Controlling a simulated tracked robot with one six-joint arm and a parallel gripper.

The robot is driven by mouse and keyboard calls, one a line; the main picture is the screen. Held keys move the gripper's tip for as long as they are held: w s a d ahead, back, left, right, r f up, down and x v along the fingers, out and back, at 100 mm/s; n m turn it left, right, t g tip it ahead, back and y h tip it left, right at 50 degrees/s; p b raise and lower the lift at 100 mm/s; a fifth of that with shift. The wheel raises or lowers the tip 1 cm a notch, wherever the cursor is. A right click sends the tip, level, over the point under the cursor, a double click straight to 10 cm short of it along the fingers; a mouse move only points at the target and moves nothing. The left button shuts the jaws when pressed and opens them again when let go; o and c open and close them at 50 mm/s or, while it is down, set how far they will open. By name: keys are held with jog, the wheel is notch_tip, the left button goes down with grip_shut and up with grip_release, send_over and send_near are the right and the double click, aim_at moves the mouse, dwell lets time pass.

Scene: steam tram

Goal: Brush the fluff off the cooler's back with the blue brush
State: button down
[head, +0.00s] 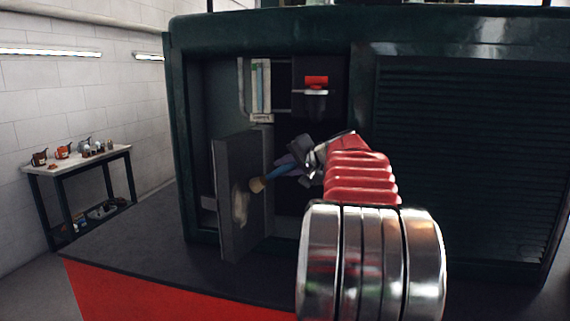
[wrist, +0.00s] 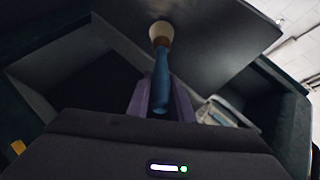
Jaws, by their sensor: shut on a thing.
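My gripper (head: 288,164) is shut on the blue brush (head: 275,175), whose pale bristles point left and slightly down. In the wrist view, the brush (wrist: 161,80) runs straight out from between the purple fingers (wrist: 162,105), bristles foremost. The cooler (head: 228,170) looks like an upright grey slab in the open bay of the dark green body. Pale fluff (head: 240,207) clings to its face, just left of and below the bristles. In the wrist view, a dark flat panel (wrist: 215,35) lies behind the bristles. I cannot tell whether the bristles touch it. Fluff is not visible there.
Inside the bay, a red-topped fitting (head: 316,83) and a pale-framed upright unit (head: 260,85) sit above and behind. A louvred panel (head: 470,160) closes the right side. A workbench (head: 75,160) with jugs stands far left. The dark ledge (head: 150,250) left of the slab is clear.

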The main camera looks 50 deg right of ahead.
dwell(0.3)
jog(key=shift+s+a, duration=0.15)
jog(key=shift+a, duration=0.6)
jog(key=shift+s+a, duration=0.15)
jog(key=shift+a, duration=0.65)
jog(key=shift+s+a, duration=0.2)
jog(key=shift+a, duration=0.5)
jog(key=shift+s+a, duration=0.2)
jog(key=shift+a, duration=0.55)
jog(key=a, duration=0.2)
jog(key=shift+s+a, duration=0.25)
jog(key=shift+a, duration=0.1)
